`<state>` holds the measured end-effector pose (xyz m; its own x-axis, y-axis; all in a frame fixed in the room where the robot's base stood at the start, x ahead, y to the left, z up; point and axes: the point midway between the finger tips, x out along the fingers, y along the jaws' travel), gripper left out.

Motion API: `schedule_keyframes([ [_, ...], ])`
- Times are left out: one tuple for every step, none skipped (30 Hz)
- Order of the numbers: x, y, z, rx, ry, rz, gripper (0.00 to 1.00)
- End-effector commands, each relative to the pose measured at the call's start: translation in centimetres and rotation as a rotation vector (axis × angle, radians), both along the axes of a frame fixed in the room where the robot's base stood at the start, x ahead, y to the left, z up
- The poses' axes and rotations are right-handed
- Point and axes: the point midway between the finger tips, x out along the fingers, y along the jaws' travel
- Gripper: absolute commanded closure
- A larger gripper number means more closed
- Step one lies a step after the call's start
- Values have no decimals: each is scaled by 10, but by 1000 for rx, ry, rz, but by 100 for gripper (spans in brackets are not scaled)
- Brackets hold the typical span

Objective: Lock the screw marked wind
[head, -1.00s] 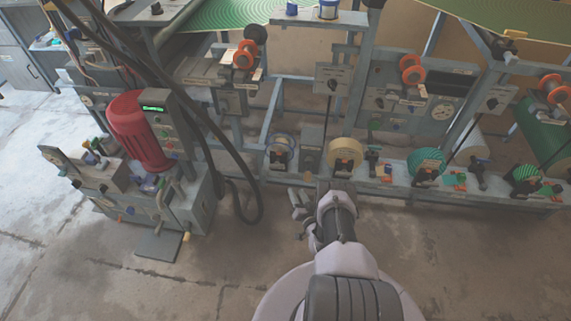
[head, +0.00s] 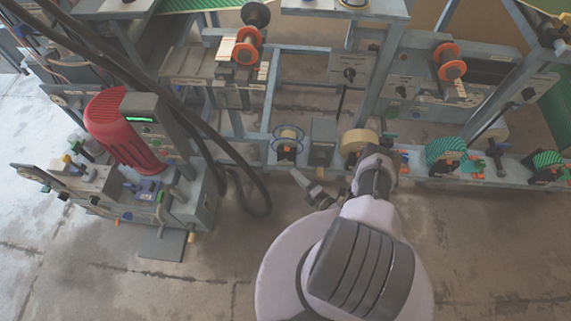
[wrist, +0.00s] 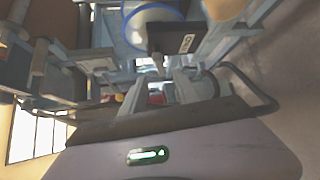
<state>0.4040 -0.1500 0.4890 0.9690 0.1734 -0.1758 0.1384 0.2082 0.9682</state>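My gripper (head: 312,190) is low in front of the press's lower bar, below the blue-rimmed spool (head: 288,136). Its two fingers look apart and empty; they also show in the wrist view (wrist: 190,87). Ahead of them in the wrist view is a dark block (wrist: 178,40) with a small white label, too small and tilted to read. A small pale pin, perhaps a screw (wrist: 158,61), sticks out under this block, apart from the fingers. I cannot tell whether it is the screw marked wind. No label reads clearly in the head view.
A tan roll (head: 355,143) stands right of the spool, with green striped rolls (head: 445,153) further right. A red motor (head: 118,132) on a grey machine and thick black hoses (head: 240,165) are at left.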

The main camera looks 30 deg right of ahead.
Motion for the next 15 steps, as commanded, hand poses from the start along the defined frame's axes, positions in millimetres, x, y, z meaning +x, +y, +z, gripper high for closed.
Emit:
schedule_keyframes([
  [14,4,-7,-1,0,6,64],
  [22,5,-9,-2,0,6,64],
  [31,7,-10,-1,0,4,64],
  [38,7,-11,-2,-1,5,64],
  [45,9,-12,-1,0,4,64],
  [52,10,-13,0,1,3,64],
  [57,11,-14,1,0,3,64],
  [62,11,-15,-1,0,2,64],
  [67,12,-15,-1,0,2,64],
  [71,12,-15,-1,0,1,64],
  [74,13,-16,0,0,0,64],
  [77,13,-16,1,0,0,64],
  [79,13,-16,1,0,0,64],
  [80,14,-16,1,0,-1,64],
  [81,14,-16,2,1,-1,64],
])
